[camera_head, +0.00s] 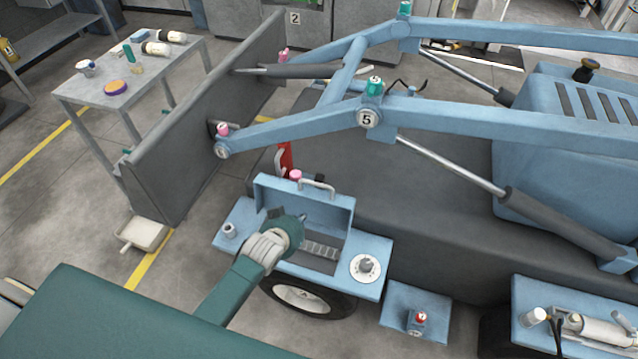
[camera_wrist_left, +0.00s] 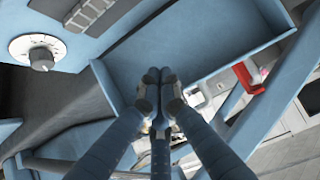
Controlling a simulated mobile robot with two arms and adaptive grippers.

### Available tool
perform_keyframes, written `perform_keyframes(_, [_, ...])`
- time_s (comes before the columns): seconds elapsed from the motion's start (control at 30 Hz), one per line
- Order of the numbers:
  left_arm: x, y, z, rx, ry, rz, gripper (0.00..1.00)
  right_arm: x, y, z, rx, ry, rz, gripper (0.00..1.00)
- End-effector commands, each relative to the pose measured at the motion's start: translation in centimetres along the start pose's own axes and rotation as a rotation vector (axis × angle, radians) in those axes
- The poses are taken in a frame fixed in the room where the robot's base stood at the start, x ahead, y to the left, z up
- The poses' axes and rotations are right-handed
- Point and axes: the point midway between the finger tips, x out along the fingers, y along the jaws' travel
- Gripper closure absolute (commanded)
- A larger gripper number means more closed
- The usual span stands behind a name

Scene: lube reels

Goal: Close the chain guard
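The chain guard (camera_head: 335,217) is a blue hinged cover with a grey bar handle (camera_head: 318,187) on top. It stands raised, leaving the chain (camera_head: 322,250) below it exposed. My left gripper (camera_head: 301,217) is in front of the guard's inner face, toward its left side. In the left wrist view the fingertips (camera_wrist_left: 155,76) are together with nothing seen between them, and the guard's blue panel (camera_wrist_left: 195,45) lies beyond them. I cannot tell whether they touch it. The chain also shows in the left wrist view (camera_wrist_left: 90,12). My right gripper is in neither view.
A round white dial (camera_head: 367,268) sits on the blue deck right of the chain, and a small knob (camera_head: 228,230) sits on its left. A red part (camera_head: 286,158) stands behind the guard. Blue loader arms (camera_head: 300,128) pass above and behind. A grey table (camera_head: 140,85) is far left.

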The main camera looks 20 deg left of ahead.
Motion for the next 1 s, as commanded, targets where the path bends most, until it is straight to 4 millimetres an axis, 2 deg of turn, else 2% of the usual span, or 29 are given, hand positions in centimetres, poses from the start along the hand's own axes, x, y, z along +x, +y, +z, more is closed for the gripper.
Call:
perform_keyframes(0.03, [-0.6, -0.1, -2.8, -0.004, 0.042, -0.002, 1.0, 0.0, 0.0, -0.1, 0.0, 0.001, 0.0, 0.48])
perform_keyframes(0.1, [-1.5, -0.2, -6.2, -0.014, 0.09, -0.003, 1.0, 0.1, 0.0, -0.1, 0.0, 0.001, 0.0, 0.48])
perform_keyframes(0.2, [-3.1, -0.2, -10.5, -0.025, 0.153, -0.003, 1.0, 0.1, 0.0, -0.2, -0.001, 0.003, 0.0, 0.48])
perform_keyframes(0.3, [-4.2, -0.2, -13.2, -0.035, 0.196, -0.002, 1.0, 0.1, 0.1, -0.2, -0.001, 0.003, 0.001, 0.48])
perform_keyframes(0.47, [-3.8, -0.3, -14.4, -0.038, 0.209, -0.003, 1.0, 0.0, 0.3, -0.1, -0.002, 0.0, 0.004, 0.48])
perform_keyframes(1.0, [5.3, -0.3, -16.2, -0.038, 0.208, -0.003, 1.0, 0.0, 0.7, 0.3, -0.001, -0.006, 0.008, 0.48])
